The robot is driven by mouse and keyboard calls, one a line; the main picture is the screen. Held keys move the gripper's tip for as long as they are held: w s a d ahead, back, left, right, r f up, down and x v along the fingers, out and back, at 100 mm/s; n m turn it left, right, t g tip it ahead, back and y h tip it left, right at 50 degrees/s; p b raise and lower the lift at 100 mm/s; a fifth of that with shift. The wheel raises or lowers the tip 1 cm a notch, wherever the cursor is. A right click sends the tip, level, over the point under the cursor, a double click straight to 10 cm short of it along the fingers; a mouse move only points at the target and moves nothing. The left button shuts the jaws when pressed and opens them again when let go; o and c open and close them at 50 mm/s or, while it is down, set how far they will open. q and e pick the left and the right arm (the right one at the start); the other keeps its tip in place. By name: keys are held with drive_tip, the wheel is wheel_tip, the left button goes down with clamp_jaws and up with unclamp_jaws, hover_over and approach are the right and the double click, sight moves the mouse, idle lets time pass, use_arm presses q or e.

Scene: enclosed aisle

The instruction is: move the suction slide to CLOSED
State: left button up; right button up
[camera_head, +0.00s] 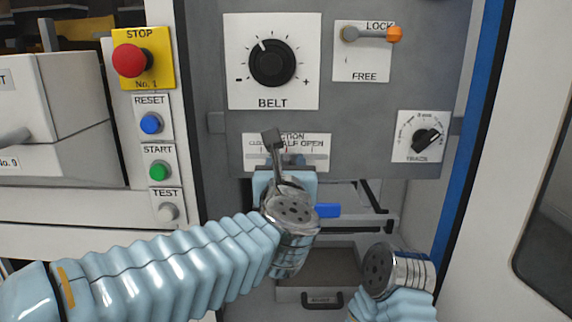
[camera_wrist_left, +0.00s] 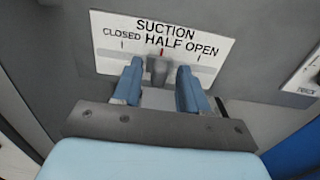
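The suction slide's label plate (camera_head: 258,140) is on the grey panel in the head view, partly covered by my left wrist. In the left wrist view the plate (camera_wrist_left: 112,28) reads CLOSED, HALF and OPEN from left to right. The grey slide knob (camera_wrist_left: 158,68) stands just below the red mark at HALF. My left gripper (camera_wrist_left: 159,72) is open, with one blue finger on each side of the knob and visible gaps between. It also shows in the head view (camera_head: 288,162), in front of the plate. My right wrist is at the lower right; its fingers are not visible.
Above the slide are the BELT dial (camera_head: 271,63) and the LOCK/FREE lever (camera_head: 372,35). The TRACK dial (camera_head: 426,139) is to the right. A column of buttons, including the red STOP (camera_head: 130,61), is on the left. A blue-ended part (camera_head: 328,210) and a drawer (camera_head: 322,299) are below.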

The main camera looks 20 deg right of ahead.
sight(259, 154)
use_arm(q)
clamp_jaws()
drive_tip(key=shift+a+f, duration=0.1)
drive_tip(key=shift+a, duration=0.05)
drive_tip(key=a+b, duration=0.1)
drive_tip(key=a, duration=0.1)
drive_tip(key=w+a+b, duration=0.1)
drive_tip(key=a+b, duration=0.1)
drive_tip(key=shift+w+a+f, duration=0.1)
drive_tip(key=shift+w+f, duration=0.05)
drive_tip(key=shift+w+a+r+b, duration=0.1)
drive_tip(key=shift+a+r+b, duration=0.1)
drive_tip(key=shift+a+b, duration=0.15)
drive_tip(key=shift+o, duration=0.5)
unclamp_jaws()
drive_tip(key=shift+a, duration=0.1)
